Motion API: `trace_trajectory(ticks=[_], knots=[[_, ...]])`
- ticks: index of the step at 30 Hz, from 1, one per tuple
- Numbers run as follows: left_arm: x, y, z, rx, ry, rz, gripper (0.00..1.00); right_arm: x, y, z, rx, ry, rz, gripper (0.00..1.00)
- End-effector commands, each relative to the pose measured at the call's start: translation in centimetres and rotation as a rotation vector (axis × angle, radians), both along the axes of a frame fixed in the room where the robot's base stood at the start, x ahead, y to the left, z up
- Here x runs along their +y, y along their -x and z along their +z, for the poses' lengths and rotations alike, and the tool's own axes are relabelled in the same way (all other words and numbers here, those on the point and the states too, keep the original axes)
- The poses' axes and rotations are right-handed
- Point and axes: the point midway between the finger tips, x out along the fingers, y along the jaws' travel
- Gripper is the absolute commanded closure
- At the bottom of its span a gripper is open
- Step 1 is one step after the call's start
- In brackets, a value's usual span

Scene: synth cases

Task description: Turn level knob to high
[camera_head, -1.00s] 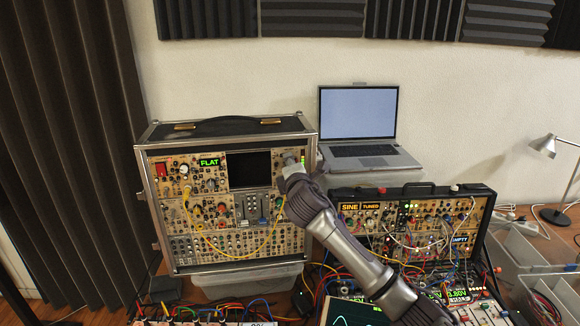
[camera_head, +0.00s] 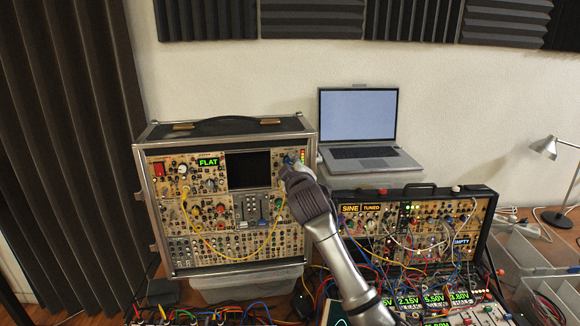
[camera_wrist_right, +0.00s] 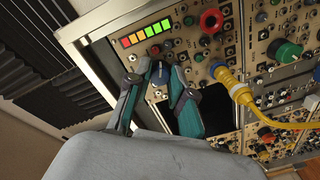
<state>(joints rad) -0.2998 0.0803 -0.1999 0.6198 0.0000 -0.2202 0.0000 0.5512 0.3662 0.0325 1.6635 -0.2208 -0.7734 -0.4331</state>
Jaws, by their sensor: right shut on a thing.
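The level knob (camera_wrist_right: 158,76) is a small dark knob near the corner of the case panel, beside a lit bar of red, orange, yellow and green segments (camera_wrist_right: 146,32). My right gripper (camera_wrist_right: 157,80) is shut on it, with one teal finger on each side. In the head view my right gripper (camera_head: 290,163) is at the upper right of the left synth case (camera_head: 143,200) and hides most of the knob. The lit bar (camera_head: 303,155) shows just right of it. The knob's pointer and markings cannot be read. My left gripper is not in view.
A dark screen (camera_head: 248,170) and a green FLAT display (camera_head: 208,162) are on the same panel. A yellow cable (camera_head: 235,257) loops across it. A second case (camera_head: 430,192) stands at the right, with a laptop (camera_head: 358,115) behind and many cables in front.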

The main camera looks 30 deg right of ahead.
Motion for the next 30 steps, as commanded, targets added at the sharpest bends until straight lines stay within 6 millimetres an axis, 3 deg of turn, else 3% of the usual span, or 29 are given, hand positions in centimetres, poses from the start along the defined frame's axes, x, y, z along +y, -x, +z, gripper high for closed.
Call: trace_trajectory(ticks=[13, 30], knots=[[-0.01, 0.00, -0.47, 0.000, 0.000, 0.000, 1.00, 0.04, -0.02, -0.14, -0.111, -0.260, 0.000, 1.00], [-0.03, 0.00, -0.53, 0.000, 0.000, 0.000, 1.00, 0.04, -0.02, -0.10, -0.137, -0.320, 0.000, 1.00]])
